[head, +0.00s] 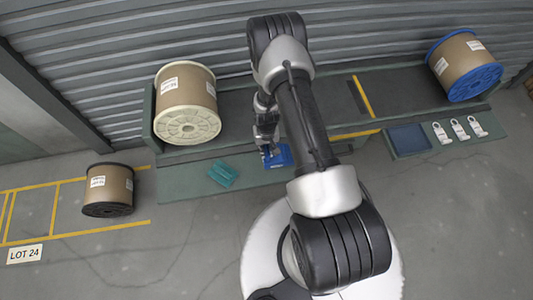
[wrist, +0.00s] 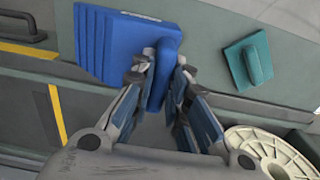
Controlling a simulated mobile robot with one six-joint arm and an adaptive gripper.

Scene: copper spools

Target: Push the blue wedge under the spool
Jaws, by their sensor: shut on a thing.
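The blue wedge (head: 283,156) is at the green front ledge, right of the cream-flanged spool (head: 188,122) and apart from it. In the wrist view the wedge (wrist: 118,45) has a ribbed slope and a raised grip bar. My gripper (head: 268,150) is shut on that bar, with one finger on each side in the wrist view (wrist: 163,68). I cannot tell whether the wedge rests on the ledge. The cream spool lies on its side on the rack, and its flange shows in the wrist view (wrist: 270,150). A blue-flanged spool (head: 465,66) lies at the rack's right end.
A teal wedge (head: 222,174) lies on the ledge left of my gripper. A black-flanged spool (head: 108,190) stands on the floor at left. A blue tray (head: 408,140) and several white tags (head: 460,130) are at right. The rack's middle is clear of spools.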

